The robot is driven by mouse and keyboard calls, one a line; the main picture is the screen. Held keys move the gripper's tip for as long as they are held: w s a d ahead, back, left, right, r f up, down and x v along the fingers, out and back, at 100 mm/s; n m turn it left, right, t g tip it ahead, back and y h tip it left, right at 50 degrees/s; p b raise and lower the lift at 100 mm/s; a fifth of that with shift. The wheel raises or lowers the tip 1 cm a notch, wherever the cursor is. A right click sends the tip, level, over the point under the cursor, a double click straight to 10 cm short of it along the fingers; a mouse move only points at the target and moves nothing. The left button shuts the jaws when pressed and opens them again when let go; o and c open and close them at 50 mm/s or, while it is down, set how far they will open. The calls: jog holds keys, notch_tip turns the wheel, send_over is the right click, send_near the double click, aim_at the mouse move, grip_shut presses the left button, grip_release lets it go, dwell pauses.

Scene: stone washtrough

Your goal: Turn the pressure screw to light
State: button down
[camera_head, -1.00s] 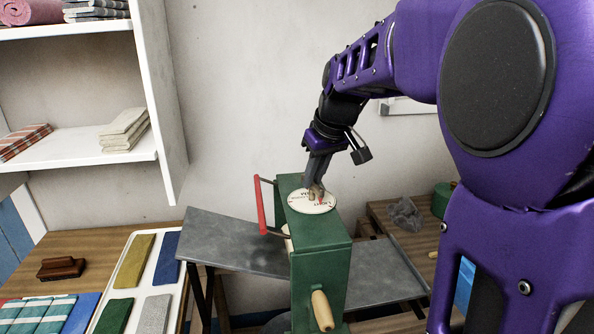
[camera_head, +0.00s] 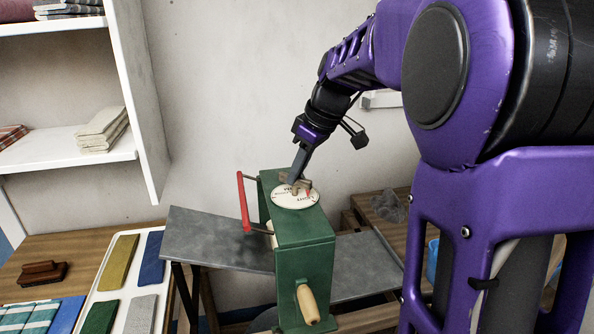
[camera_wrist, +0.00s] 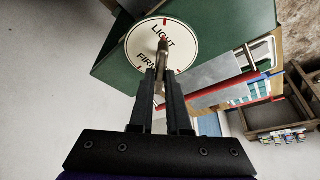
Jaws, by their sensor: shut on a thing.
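A green mangle (camera_head: 305,260) stands in the middle of the head view. On its top is a round cream dial (camera_head: 290,203) lettered in black. In the wrist view the dial (camera_wrist: 140,55) reads "LIGHT" and "FIRM", with a red mark at its upper edge. The pressure screw's small brownish handle (camera_head: 303,188) rises from the dial. My gripper (camera_head: 296,181) comes down on it at a tilt, its fingers shut on the handle. The wrist view shows the handle (camera_wrist: 163,48) between the fingertips, partly hidden by them.
A red bar (camera_head: 243,202) sticks up at the mangle's left. A wooden crank grip (camera_head: 308,304) is on its front. Grey boards (camera_head: 215,240) extend both sides. A white tray (camera_head: 105,295) of folded cloths lies left, below a white shelf (camera_head: 60,152).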

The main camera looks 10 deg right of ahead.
jog(key=shift+s+f, duration=0.1)
jog(key=shift+f, duration=0.05)
jog(key=c, duration=0.9)
grip_release()
jog(key=shift+d+r, duration=0.15)
jog(key=shift+r, duration=0.45)
jog(key=p+v, duration=0.2)
jog(key=v, duration=1.4)
jog(key=shift+s+r, duration=0.1)
jog(key=shift+r, duration=0.05)
